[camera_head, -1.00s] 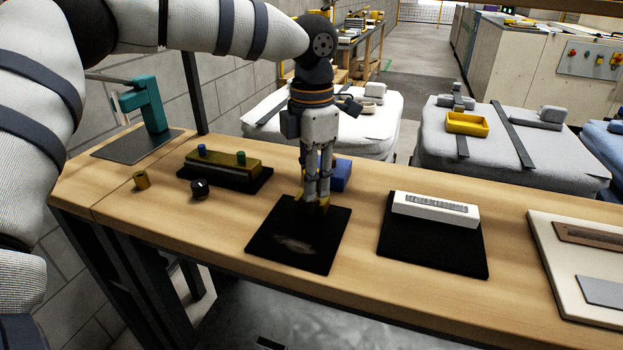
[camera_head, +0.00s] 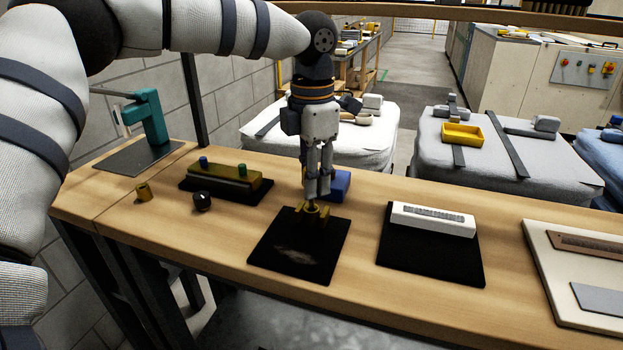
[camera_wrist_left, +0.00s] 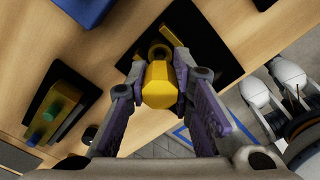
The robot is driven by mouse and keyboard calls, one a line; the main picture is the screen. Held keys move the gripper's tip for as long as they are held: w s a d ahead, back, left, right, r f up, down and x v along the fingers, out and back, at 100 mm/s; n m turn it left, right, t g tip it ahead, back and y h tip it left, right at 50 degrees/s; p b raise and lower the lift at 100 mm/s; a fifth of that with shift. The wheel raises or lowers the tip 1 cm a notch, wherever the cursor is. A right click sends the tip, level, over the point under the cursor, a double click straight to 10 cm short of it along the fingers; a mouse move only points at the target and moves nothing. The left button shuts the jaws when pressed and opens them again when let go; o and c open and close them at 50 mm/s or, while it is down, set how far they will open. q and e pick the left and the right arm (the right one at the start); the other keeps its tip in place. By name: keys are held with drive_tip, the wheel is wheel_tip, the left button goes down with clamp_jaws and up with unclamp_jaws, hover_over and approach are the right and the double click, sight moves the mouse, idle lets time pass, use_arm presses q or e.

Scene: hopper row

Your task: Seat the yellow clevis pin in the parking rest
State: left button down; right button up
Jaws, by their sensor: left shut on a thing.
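The yellow clevis pin (camera_wrist_left: 159,84) is between the fingers of my left gripper (camera_wrist_left: 158,92), which is shut on it; its many-sided end faces the left wrist camera. In the head view the left gripper (camera_head: 317,192) points down over the far part of a black square mat (camera_head: 298,262). Yellow (camera_head: 316,213) shows just below its fingertips. In the left wrist view a dark brass-coloured round part (camera_wrist_left: 159,50) shows beyond the pin, over the mat; whether they touch is unclear. I cannot tell for sure which part is the parking rest. My right gripper is out of view.
A blue block (camera_head: 336,185) stands right behind the fingers. An olive block (camera_head: 222,181) with blue and green knobs, a black knob (camera_head: 202,202) and a small brass cylinder (camera_head: 143,192) are to the left. A white block (camera_head: 432,219) lies on another mat to the right.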

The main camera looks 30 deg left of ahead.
use_arm(q)
drive_tip(key=shift+r+p, duration=0.35)
drive_tip(key=shift+r, duration=1.25)
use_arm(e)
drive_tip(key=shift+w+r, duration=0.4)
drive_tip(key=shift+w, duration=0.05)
use_arm(q)
drive_tip(key=shift+f, duration=0.1)
drive_tip(key=c, duration=2.3)
unclamp_jaws()
clamp_jaws()
